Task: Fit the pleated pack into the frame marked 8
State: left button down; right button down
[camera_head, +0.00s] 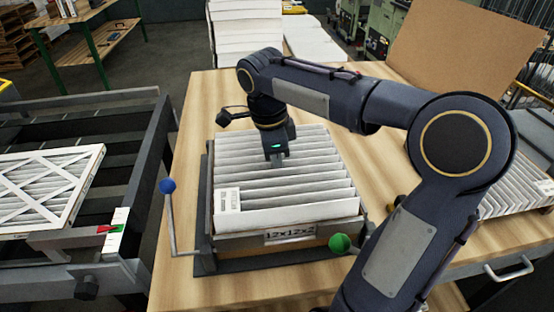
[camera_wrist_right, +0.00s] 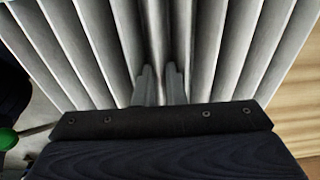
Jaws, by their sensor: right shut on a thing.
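The white pleated pack (camera_head: 285,185) sits in or just above a grey holder (camera_head: 207,215) on the wooden table, its pleats running across the picture. A small printed label is at its front left corner. My right gripper (camera_head: 277,160) points down onto the middle of the pack and is shut on a pleat. In the right wrist view the two fingers (camera_wrist_right: 161,85) sit close together among the pleats (camera_wrist_right: 215,50). I cannot tell whether the pack rests on the holder's floor. A plate on the front reads 12x12x2. I see no mark 8. My left gripper is not in view.
A blue-knobbed lever (camera_head: 168,187) and a green-knobbed lever (camera_head: 340,243) flank the holder. A cross-braced filter (camera_head: 45,185) lies on a dark roller stand at left. Another pleated piece (camera_head: 515,195) lies at right behind my arm. A cardboard sheet (camera_head: 465,50) stands behind.

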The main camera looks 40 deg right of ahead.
jog(key=shift+f+b, duration=1.15)
jog(key=shift+f, duration=0.5)
jog(key=c, duration=1.8)
grip_release()
jog(key=shift+r, duration=0.15)
jog(key=shift+r+p, duration=2.05)
jog(key=shift+r, duration=0.15)
jog(key=o, duration=0.6)
